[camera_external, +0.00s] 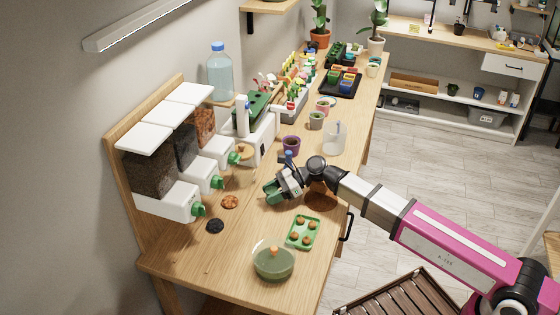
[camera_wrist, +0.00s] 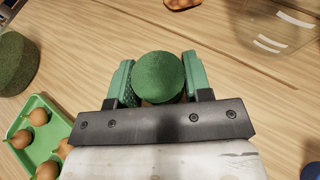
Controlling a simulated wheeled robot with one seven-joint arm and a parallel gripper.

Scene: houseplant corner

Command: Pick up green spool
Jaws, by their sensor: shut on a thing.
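The green spool (camera_wrist: 160,77) shows in the wrist view as a round green top between the two green finger pads, with a brownish part just visible below it. My gripper (camera_wrist: 158,84) is shut on it, one pad on each side. In the external view my gripper (camera_external: 271,190) is over the middle of the wooden worktop. There the spool cannot be told apart from the green fingers. I cannot tell whether the spool touches the table or is clear of it.
Dispensers with green knobs (camera_external: 198,210) line the left. A purple pot (camera_external: 291,145) and a clear container (camera_external: 335,138) stand beyond my gripper.

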